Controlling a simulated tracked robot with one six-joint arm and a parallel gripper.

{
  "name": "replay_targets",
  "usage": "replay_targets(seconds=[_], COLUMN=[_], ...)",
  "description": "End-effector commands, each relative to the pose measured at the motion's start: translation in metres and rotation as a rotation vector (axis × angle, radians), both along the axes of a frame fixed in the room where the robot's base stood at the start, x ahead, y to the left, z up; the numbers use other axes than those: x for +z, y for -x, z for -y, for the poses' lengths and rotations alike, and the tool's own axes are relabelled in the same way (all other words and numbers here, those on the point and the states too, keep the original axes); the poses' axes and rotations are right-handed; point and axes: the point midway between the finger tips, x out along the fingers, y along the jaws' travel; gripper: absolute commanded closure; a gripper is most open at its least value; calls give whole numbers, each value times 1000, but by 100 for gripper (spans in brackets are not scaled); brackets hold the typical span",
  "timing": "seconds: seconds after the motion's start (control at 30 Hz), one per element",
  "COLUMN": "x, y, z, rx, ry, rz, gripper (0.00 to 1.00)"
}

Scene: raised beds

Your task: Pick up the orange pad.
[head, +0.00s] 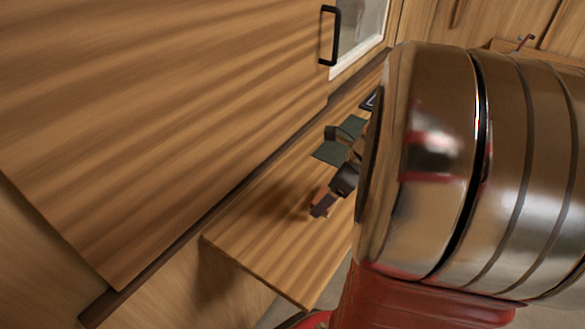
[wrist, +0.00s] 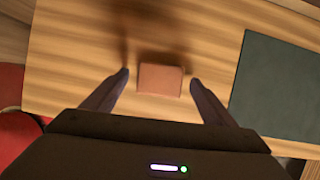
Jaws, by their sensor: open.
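The orange pad (wrist: 159,80) is a small, brownish-orange block on the wooden surface, in the middle of the wrist view. My gripper (wrist: 159,75) is open, with one dark finger to the left of the pad and one to its right. A gap shows on each side, so the fingers look apart from it. In the head view, my gripper (head: 323,203) is low over the wooden shelf, and a bit of the pad shows beside the fingers. My large arm link hides much of the right side there.
A dark green flat panel (wrist: 278,85) lies to the right of the pad; dark green pieces (head: 330,153) also show behind my gripper. A wooden door panel (head: 150,110) with a black handle (head: 329,36) stands left of the shelf (head: 275,245). The shelf's near end is clear.

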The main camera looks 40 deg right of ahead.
Motion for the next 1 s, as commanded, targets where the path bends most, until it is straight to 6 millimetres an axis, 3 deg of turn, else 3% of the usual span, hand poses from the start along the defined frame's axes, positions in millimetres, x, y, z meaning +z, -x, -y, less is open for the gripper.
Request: replay_targets(seconds=[0.53, 1.0], x=[-1, -1], y=[-1, -1], z=[0, 0], rx=[1, 1], ry=[1, 1], rz=[1, 1], gripper=[21, 53])
